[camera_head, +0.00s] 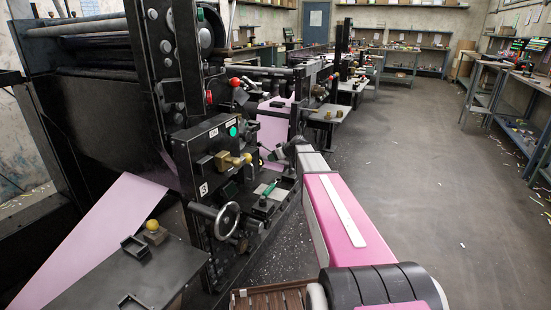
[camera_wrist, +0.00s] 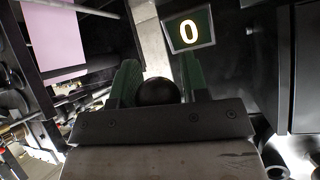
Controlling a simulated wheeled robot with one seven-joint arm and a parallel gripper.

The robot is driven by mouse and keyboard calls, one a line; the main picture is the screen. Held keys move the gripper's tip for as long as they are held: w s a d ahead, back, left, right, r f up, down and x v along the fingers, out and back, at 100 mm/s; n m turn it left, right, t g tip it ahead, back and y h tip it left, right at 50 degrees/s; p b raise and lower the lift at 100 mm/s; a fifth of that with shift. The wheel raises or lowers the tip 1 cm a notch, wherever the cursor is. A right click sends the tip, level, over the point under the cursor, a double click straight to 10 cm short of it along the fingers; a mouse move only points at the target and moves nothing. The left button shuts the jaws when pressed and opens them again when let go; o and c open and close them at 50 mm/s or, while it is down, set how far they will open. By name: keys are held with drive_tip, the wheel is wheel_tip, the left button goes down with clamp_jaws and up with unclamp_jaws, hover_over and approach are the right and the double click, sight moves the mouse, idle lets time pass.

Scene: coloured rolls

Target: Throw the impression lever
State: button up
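In the wrist view a dark round knob (camera_wrist: 157,92) shows between the two green fingers of my gripper (camera_wrist: 160,75), its lower part hidden by the gripper body. It looks like a lever's knob, but its shaft is not visible. The fingers stand apart with the knob filling most of the space. I cannot tell whether they press on it. A lit "0" display (camera_wrist: 189,30) is just beyond the right finger. In the head view my gripper (camera_head: 276,153) is at the side of the press, right of a brass knob (camera_head: 247,159); its fingers are too small to read.
The black press has a control box with a green button (camera_head: 233,131), a handwheel (camera_head: 227,221) and a red knob (camera_head: 234,82). A pink web (camera_head: 95,240) runs at left. Grey floor (camera_head: 430,170) is open at right, with benches (camera_head: 490,85) along the wall.

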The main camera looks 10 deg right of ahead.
drive_tip(key=shift+o, duration=1.4)
drive_tip(key=shift+w+a, duration=0.1)
drive_tip(key=shift+a, duration=0.15)
drive_tip(key=shift+d, duration=0.1)
drive_tip(key=shift+s+d+r, duration=0.15)
drive_tip(key=shift+s, duration=0.05)
drive_tip(key=v, duration=1)
drive_tip(key=shift+s+d, duration=0.1)
drive_tip(key=shift+s, duration=0.05)
